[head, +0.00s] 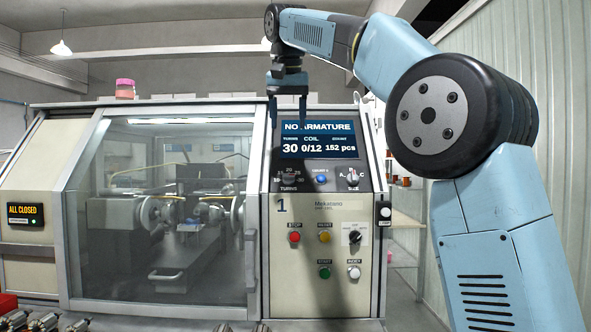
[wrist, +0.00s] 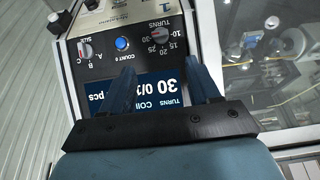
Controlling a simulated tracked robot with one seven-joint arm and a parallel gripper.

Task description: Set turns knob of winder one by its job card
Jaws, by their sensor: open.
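The display (head: 318,139) reads "NO ARMATURE", turns 30, coil 0/12 and 152 pcs. My gripper (head: 287,112) is open and empty in front of the display's left part, above the knob. In the wrist view its two fingers (wrist: 160,68) stand apart, over the display and short of the knob. I cannot make out a job card.
Right of the turns knob are a blue count button (head: 321,179) and the size knob (head: 353,177). Below are the red stop (head: 295,237), yellow reset (head: 325,236) and green start (head: 325,272) buttons. A closed clear guard (head: 150,235) lies left.

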